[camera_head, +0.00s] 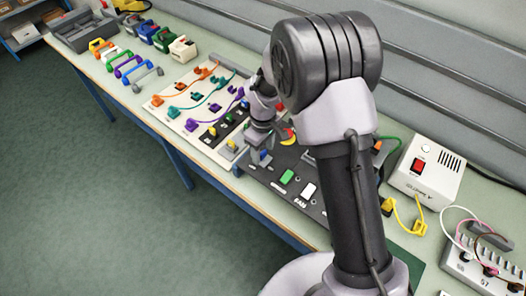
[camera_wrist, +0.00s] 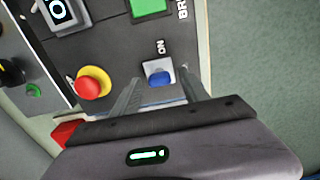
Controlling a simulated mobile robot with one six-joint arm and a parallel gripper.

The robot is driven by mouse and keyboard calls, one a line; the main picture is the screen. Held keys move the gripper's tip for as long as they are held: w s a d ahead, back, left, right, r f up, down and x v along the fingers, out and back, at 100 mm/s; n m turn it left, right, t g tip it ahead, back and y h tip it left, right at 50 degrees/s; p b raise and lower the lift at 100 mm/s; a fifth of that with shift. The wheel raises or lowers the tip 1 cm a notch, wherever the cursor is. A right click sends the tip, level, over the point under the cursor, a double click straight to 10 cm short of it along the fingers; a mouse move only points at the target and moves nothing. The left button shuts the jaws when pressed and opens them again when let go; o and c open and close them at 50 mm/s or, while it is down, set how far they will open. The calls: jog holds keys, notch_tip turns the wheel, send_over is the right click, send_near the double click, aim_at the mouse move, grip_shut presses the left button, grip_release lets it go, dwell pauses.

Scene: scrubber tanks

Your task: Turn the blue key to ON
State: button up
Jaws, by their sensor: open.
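My gripper (camera_wrist: 159,88) is open, with one finger on each side of the key in the wrist view. I see no clear contact between fingers and key, and cannot tell their height over the panel. Which way the key points is hard to read. In the head view my gripper (camera_head: 255,160) is low over the left part of the panel (camera_head: 318,208), and my arm hides much of it.
A red button on a yellow ring (camera_wrist: 91,83) is close left of the fingers. A green switch (camera_wrist: 148,6) is farther up the panel. A board with coloured cables (camera_head: 195,100) adjoins the panel at left. A white box with a red switch (camera_head: 425,172) stands at right.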

grip_shut()
jog(key=shift+m, duration=0.4)
jog(key=m+b, duration=0.2)
jog(key=m, duration=0.3)
jog(key=shift+f+m, duration=0.1)
jog(key=shift+m, duration=0.3)
jog(key=m+b, duration=0.1)
jog(key=m, duration=0.4)
jog(key=shift+b, duration=0.4)
jog(key=shift+m, duration=0.3)
grip_release()
